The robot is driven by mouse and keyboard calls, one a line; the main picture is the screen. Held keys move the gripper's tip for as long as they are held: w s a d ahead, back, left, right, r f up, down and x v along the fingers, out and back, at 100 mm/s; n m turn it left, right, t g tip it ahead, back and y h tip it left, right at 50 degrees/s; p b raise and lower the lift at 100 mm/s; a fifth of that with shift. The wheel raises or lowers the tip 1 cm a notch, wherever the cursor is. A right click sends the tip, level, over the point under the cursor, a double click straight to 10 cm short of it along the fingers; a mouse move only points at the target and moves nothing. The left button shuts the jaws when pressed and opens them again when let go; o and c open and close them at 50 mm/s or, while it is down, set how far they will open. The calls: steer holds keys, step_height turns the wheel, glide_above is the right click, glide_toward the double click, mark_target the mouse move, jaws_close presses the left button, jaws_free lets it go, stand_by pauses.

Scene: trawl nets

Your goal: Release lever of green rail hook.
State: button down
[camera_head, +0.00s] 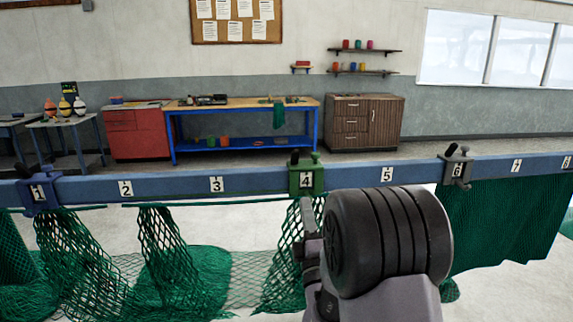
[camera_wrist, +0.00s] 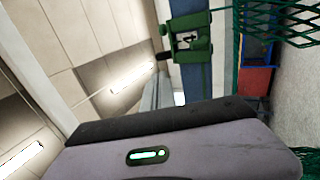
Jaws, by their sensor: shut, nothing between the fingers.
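The green rail hook (camera_head: 307,180) is clamped on the blue rail over the number 4 plate. A black-tipped lever (camera_head: 294,157) stands up at its top left. In the wrist view the green hook (camera_wrist: 188,24) appears turned sideways at the top, with the black lever tip (camera_wrist: 162,57) pointing left. My gripper (camera_head: 307,212) is just below the hook in the head view, partly hidden behind my dark wrist. Its grey fingers (camera_wrist: 159,92) show in the wrist view, shut and empty, close to the lever tip. I cannot tell whether they touch it.
The blue rail (camera_head: 240,184) runs across the view. A blue hook (camera_head: 39,190) is at 1 and a grey hook (camera_head: 456,166) at 6. Green nets (camera_head: 170,255) hang below the rail, some close to my gripper. A workbench (camera_head: 243,103) and cabinets stand behind.

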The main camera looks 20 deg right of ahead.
mark_target(296, 155)
steer(key=p+x, duration=0.2)
steer(key=x, duration=1.2)
steer(key=shift+r, duration=0.1)
steer(key=shift+r, duration=0.1)
